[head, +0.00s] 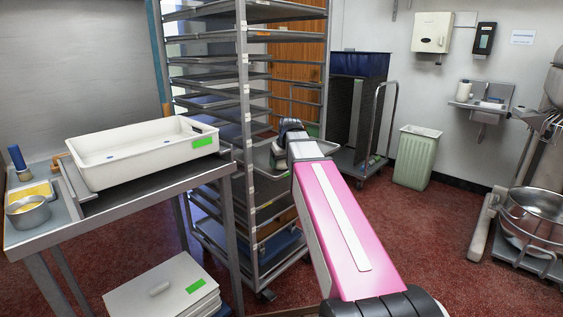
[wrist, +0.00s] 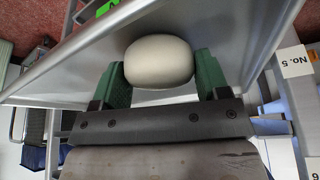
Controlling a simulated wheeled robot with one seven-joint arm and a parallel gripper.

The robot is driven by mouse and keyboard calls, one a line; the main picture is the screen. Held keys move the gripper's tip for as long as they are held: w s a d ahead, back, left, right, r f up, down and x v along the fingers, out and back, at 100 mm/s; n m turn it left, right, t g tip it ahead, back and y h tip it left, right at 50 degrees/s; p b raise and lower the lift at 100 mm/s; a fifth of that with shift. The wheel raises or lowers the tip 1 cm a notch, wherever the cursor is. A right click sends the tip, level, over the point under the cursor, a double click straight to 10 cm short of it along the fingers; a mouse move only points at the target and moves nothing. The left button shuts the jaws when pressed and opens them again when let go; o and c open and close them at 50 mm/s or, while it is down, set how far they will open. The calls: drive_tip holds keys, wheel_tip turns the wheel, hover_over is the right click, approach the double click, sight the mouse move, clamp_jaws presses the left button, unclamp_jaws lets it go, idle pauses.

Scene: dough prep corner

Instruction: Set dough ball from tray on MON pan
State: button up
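A pale, smooth dough ball (wrist: 158,62) sits between the two green fingers of my gripper (wrist: 162,72) in the wrist view. Both fingers appear to touch its sides, so the gripper is shut on it. A grey metal pan (wrist: 225,45) with a raised rim lies right behind the ball; I cannot tell whether the ball touches it. No MON lettering is readable. A white tray (head: 135,170) with a green label stands on the table.
The tall metal rack (head: 243,110) holds several pans and has upright posts close to my wrist. The steel table (head: 150,205) bears a metal bowl (head: 28,212) and a brush (head: 18,160).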

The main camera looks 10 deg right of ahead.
drive_tip(key=o, duration=0.3)
drive_tip(key=shift+r, duration=0.15)
drive_tip(key=v, duration=1.2)
